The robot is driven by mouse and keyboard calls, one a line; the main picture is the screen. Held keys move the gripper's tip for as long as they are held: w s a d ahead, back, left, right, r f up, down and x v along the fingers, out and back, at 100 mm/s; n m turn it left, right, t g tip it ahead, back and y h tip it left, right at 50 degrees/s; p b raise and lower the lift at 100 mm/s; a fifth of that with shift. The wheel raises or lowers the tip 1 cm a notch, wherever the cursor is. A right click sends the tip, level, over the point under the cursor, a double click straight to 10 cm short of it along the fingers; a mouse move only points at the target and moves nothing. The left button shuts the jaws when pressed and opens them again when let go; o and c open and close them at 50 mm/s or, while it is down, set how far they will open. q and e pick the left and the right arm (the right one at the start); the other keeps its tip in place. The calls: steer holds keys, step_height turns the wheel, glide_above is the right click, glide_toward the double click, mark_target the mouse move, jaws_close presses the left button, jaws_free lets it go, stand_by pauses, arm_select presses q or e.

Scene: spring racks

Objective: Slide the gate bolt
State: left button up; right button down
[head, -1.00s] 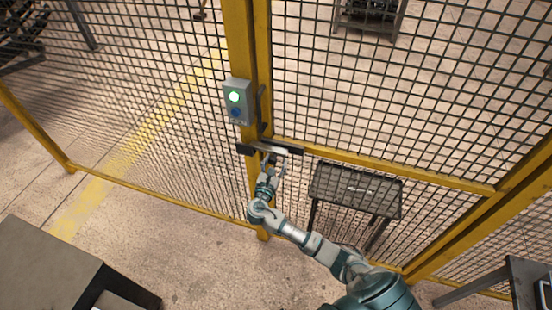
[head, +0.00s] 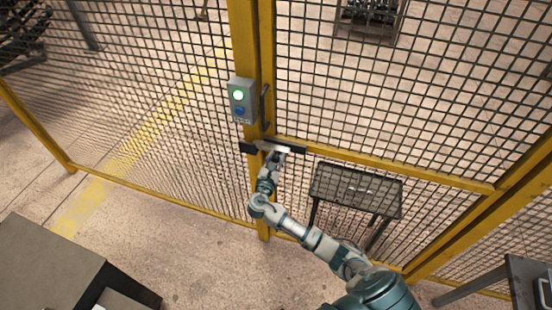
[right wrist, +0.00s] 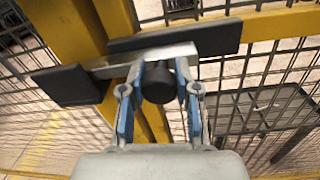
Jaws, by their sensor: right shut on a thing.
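The gate bolt is a silver bar (right wrist: 122,63) with a black knob (right wrist: 158,84). The bar lies across the gap between the yellow posts, and it also shows in the head view (head: 266,146). A black block (right wrist: 66,86) sits at its left end and a long dark plate (right wrist: 215,38) runs behind it to the right. I cannot tell how deep the bar's left end sits in the block. My right gripper (right wrist: 157,92) is shut on the knob, one blue-padded finger on each side; in the head view it is at the bolt (head: 272,158). My left gripper is not in view.
A grey box (head: 242,100) with a green light and a blue button is on the post above the bolt. A dark handle (head: 264,106) stands beside it. Mesh fence panels (head: 400,100) flank the posts. A dark table (head: 355,190) stands behind the mesh.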

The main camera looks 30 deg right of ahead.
mark_target(288, 155)
steer(key=s+p, duration=0.1)
steer(key=s+d+p, duration=0.1)
steer(key=s+p, duration=0.1)
steer(key=shift+d+r, duration=0.1)
steer(key=shift+d, duration=0.55)
steer(key=c, duration=0.9)
jaws_free()
steer(key=shift+f, duration=0.2)
steer(key=shift+o, duration=0.5)
steer(key=shift+a+r, duration=0.1)
steer(key=shift+a, duration=0.1)
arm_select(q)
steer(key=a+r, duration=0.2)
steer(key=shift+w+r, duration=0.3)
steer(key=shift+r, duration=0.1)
arm_select(e)
steer(key=v, duration=1.1)
steer(key=shift+s+a, duration=0.25)
steer(key=shift+s, duration=0.05)
